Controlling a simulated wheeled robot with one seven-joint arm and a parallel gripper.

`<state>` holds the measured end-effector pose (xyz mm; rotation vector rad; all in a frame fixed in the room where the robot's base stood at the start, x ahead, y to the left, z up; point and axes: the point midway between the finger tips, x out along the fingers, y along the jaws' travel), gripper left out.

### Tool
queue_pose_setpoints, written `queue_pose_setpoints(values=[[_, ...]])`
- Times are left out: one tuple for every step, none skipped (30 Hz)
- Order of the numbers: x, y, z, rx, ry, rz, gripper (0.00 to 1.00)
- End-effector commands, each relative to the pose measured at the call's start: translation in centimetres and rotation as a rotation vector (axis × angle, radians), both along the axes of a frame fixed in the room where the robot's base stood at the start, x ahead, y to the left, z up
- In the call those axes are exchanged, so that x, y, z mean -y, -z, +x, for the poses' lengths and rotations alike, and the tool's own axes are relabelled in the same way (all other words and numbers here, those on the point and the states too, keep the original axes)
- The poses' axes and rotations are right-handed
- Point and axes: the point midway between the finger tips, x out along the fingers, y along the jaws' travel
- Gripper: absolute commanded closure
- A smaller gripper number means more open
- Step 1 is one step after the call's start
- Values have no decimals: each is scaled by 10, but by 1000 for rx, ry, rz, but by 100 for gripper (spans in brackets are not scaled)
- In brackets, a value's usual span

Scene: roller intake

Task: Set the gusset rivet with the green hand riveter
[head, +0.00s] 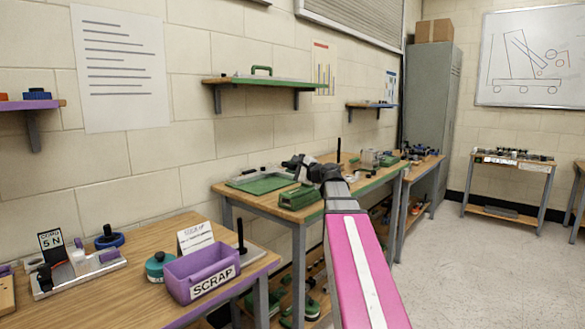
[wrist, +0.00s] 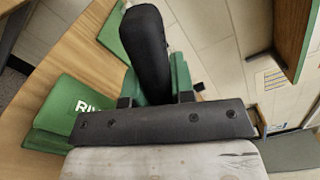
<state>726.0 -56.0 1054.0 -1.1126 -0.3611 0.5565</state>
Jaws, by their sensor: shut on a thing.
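My gripper (wrist: 157,99) is shut on the green hand riveter in the wrist view. The riveter's thick black handle (wrist: 147,48) rises beyond the fingers, and part of its green body (wrist: 181,78) shows beside it. Its nose is hidden. In the head view my gripper (head: 299,163) is over the bench with the green edge. The riveter is too small and dark there to make out clearly. A green block with white letters starting "RIV" (wrist: 70,118) is left of the gripper in the wrist view. I cannot make out the gusset or its rivet.
A green mat (head: 262,184) and a green holder (head: 297,198) lie on the bench. A dark upright post (head: 339,151) and a grey fixture (head: 371,159) stand farther back. A purple scrap bin (head: 202,271) is on the near bench. The floor at right is clear.

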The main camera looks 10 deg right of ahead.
Motion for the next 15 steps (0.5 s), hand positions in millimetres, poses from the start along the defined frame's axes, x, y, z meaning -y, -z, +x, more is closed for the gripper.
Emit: queue_pose_setpoints(values=[[0,0,0,1,0,1,100],[0,1,0,1,0,1,100],[0,1,0,1,0,1,100],[0,1,0,1,0,1,100],[0,1,0,1,0,1,100],[0,1,0,1,0,1,100],[0,1,0,1,0,1,100],[0,1,0,1,0,1,100],[0,1,0,1,0,1,100],[0,1,0,1,0,1,100],[0,1,0,1,0,1,67],[0,1,0,1,0,1,54],[0,1,0,1,0,1,47],[0,1,0,1,0,1,47],[0,1,0,1,0,1,47]])
